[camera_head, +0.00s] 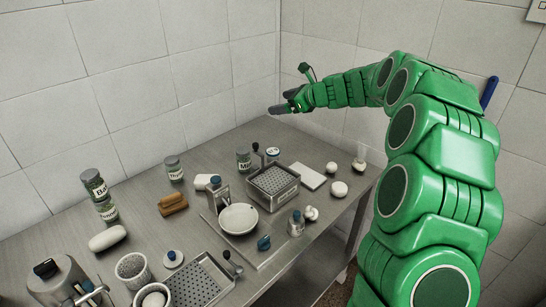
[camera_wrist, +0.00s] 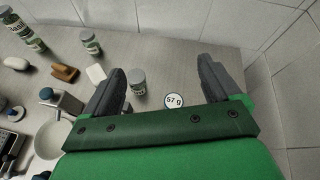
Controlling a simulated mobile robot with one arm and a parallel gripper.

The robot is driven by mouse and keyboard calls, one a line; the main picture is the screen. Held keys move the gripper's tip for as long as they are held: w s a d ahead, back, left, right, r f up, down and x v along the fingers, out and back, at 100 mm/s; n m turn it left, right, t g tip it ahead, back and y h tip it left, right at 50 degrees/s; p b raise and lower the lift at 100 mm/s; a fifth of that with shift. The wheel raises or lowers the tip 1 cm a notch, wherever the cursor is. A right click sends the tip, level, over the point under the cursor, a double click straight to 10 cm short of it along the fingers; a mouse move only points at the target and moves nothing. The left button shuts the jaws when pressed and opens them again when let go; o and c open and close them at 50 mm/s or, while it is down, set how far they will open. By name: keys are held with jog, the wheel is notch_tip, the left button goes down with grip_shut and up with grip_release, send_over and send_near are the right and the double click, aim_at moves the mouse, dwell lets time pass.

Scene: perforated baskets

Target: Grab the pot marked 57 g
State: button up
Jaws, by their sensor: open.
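The pot marked 57 g (camera_wrist: 175,100) shows in the wrist view as a small round white top with a dark rim and the text "57 g". It lies between my gripper's fingers in the picture, nearer the palm, its lower edge close to the green palm bar. In the head view a small pot with a pale round top (camera_head: 273,153) stands behind the perforated basket and seems to be the same one; its text is too small to read there. My gripper (camera_head: 280,101) is open and empty, high above the table's back corner. Its two dark fingers (camera_wrist: 160,72) are wide apart.
A labelled jar (camera_head: 243,160) stands just left of the pot. A perforated metal basket (camera_head: 288,194) is in front, with a white board (camera_head: 310,176) to its right. Tiled walls close the back.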

jog(key=w+d+f+m, duration=0.1)
jog(key=w+d+m, duration=0.1)
jog(key=w, duration=0.1)
jog(key=t, duration=0.1)
send_near(276, 152)
jog(key=x, duration=0.3)
jog(key=shift+w+a, duration=0.15)
jog(key=shift+a, duration=0.2)
jog(key=shift+w+a+f, duration=0.2)
jog(key=shift+a+f, duration=0.05)
jog(key=shift+f, duration=0.05)
jog(key=shift+x, duration=3.55)
jog(key=c, duration=1.1)
